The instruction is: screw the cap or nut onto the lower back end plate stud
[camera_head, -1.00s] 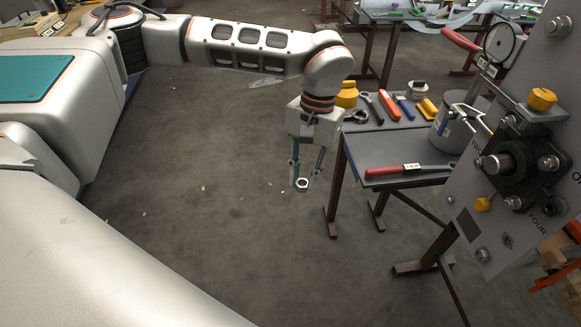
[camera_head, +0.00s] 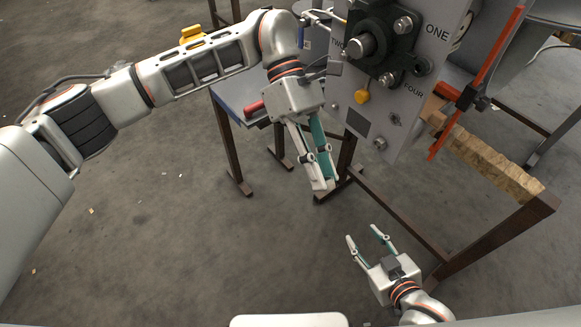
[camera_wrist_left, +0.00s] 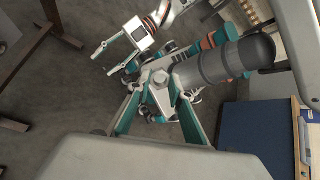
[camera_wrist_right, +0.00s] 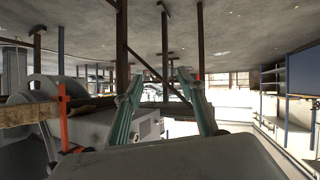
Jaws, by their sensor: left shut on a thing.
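My left gripper (camera_head: 323,186) is shut on a small grey nut, which shows between its fingertips in the left wrist view (camera_wrist_left: 160,79). It hangs fingers down over the floor, below and left of the grey plate (camera_head: 405,140). The plate carries a dark block (camera_head: 370,30) with a round shaft end (camera_head: 360,45) and bolt heads around it. A bolt head (camera_head: 387,79) sits near the word FOUR, and a yellow cap (camera_head: 362,96) is left of it. I cannot tell which stud is the lower back one. My right gripper (camera_head: 364,232) is open and empty, below the plate.
A tool table (camera_head: 238,96) with a red-handled tool (camera_head: 255,106) stands behind my left gripper. A brown metal frame (camera_head: 500,232) with a wooden beam (camera_head: 490,165) and an orange bar (camera_head: 440,140) is on the right. The floor at left is clear.

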